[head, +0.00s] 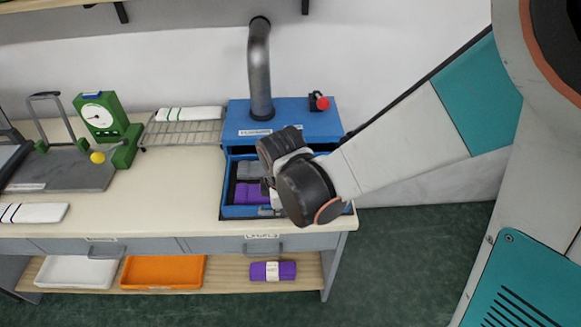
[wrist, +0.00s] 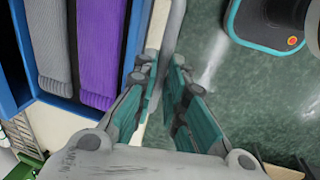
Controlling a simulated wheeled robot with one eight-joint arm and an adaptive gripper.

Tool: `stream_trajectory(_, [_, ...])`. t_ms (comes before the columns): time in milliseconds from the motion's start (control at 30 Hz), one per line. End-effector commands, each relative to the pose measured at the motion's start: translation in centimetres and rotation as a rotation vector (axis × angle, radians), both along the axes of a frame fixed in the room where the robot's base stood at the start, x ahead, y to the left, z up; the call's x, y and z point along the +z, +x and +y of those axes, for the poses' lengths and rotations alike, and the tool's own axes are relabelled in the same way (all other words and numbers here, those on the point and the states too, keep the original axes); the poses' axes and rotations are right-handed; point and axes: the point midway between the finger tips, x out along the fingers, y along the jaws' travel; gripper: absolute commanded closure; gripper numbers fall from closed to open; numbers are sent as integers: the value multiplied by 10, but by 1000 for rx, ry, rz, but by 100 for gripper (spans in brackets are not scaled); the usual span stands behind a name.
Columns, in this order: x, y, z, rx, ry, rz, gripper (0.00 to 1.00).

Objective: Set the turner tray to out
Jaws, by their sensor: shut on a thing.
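The turner is a blue machine (head: 285,118) with a steel pipe on top, at the back right of the bench. Its blue tray (head: 228,211) stands out at the front, with grey and purple knitted pieces lying in it. In the wrist view the tray's blue wall (wrist: 133,45) is left of my fingers. My gripper (wrist: 165,75) is at the tray's front right, its fingers close together on a narrow grey bar, seemingly the tray's handle. The exact contact is hard to see. In the head view my wrist hides the fingers and the tray's right part.
A wire rack (head: 185,132) with a white roll and a green dial gauge (head: 98,115) stand to the left. Below are a drawer (head: 262,244), a white bin, an orange bin (head: 162,271) and a purple roll. Floor at right is clear.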

Motion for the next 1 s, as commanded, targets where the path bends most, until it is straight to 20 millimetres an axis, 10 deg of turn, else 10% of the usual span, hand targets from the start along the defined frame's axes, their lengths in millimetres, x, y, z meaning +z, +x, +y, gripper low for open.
stream_trajectory(433, [0, -9, 0, 2, 1, 6, 100])
stream_trajectory(533, [0, -9, 0, 2, 1, 5, 69])
stream_trajectory(1000, [0, 1, 0, -1, 0, 1, 69])
